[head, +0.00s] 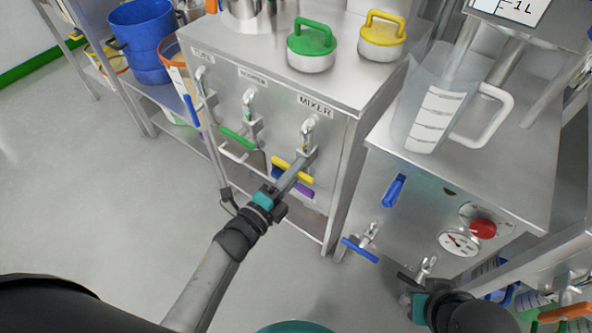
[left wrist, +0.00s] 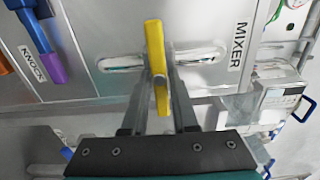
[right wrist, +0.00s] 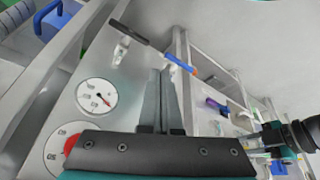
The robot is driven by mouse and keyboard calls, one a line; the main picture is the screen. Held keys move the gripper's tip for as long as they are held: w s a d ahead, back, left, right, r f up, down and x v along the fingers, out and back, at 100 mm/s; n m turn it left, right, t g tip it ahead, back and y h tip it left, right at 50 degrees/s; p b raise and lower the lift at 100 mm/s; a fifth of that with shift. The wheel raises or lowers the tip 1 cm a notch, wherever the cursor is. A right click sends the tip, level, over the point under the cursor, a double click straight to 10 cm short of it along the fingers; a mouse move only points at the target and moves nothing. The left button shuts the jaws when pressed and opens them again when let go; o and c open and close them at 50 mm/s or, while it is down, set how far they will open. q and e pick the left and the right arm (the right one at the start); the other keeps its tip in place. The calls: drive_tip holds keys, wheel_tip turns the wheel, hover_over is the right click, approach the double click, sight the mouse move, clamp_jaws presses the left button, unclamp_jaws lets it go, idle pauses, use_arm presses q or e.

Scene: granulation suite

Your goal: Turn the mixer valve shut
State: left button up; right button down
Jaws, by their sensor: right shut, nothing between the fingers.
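The mixer valve (head: 307,140) is on the front of the steel cabinet under the MIXER label (head: 315,106). Its yellow lever (head: 280,161) lies across its pipe, roughly parallel to the label. My left gripper (head: 301,167) is at this lever. In the left wrist view, the yellow lever (left wrist: 155,45) stands between the two fingers (left wrist: 160,72), one on each side. Whether they press on it I cannot tell. My right gripper (head: 404,278) is shut and empty, low by the right-hand steel unit; its fingertips (right wrist: 161,72) are together in the right wrist view.
A green-lever valve (head: 238,138) and a blue-lever valve (head: 191,110) are left of the mixer valve. The right unit carries a blue lever (head: 360,249), a gauge (head: 458,243) and a red knob (head: 482,229). A jug (head: 430,115) stands above.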

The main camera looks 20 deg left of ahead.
use_arm(q)
drive_tip(key=o, duration=0.4)
drive_tip(key=shift+c, duration=0.2)
drive_tip(key=shift+s, duration=0.1)
use_arm(e)
drive_tip(key=shift+a+r, duration=0.1)
drive_tip(key=shift+a, duration=0.05)
use_arm(q)
drive_tip(key=p+v, duration=0.3)
drive_tip(key=v, duration=1.2)
use_arm(e)
wheel_tip(320, 180, down, 8)
drive_tip(key=g, duration=0.1)
drive_tip(key=shift+s+r, duration=0.25)
drive_tip(key=shift+s, duration=0.15)
use_arm(q)
drive_tip(key=shift+p, duration=0.3)
